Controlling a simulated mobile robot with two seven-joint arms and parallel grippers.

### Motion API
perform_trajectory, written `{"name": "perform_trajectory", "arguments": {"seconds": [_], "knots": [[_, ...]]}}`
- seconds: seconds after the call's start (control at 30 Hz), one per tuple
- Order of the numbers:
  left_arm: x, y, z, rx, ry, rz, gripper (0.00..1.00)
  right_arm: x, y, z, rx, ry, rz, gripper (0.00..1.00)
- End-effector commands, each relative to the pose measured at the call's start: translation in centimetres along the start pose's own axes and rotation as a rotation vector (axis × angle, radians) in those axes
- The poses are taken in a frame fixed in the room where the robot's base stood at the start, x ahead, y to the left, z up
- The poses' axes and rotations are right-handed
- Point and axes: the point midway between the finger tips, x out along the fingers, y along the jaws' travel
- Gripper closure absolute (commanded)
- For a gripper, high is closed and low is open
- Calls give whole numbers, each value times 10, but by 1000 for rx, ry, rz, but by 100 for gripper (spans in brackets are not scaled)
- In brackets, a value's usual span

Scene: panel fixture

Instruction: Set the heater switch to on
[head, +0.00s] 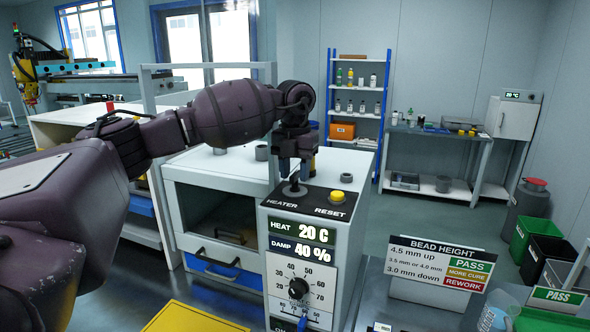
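The heater switch (294,189) is a small lever on a dark round base, on the black top plate of the control box above the word HEATER. My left gripper (294,172) points down just over it, with its two fingers apart and the lever's top between or just below them. I cannot tell whether the fingers touch the lever, and its tilt is partly hidden. The control box (341,250) shows HEAT 20 C and DAMP 40 % on its front. My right gripper is not in view.
A yellow RESET button (337,197) sits right of the switch. A dial (299,288) is on the box front. A bead height sign (440,262) stands to the right. A white cabinet (215,200) with an open front stands behind the box.

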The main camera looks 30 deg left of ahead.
Motion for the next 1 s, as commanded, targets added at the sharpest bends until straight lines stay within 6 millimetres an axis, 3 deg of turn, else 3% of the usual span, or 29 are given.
{"name": "perform_trajectory", "arguments": {"seconds": [0.13,0.3,0.4,0.77,1.0], "knots": [[0,0,0,0,0,0,63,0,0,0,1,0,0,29],[0,0,0,1,1,0,89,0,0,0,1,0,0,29],[0,0,0,1,1,0,100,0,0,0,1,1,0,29],[0,0,0,43,1,0,100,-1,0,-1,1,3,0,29],[-1,0,0,185,0,0,100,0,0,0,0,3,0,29]]}}
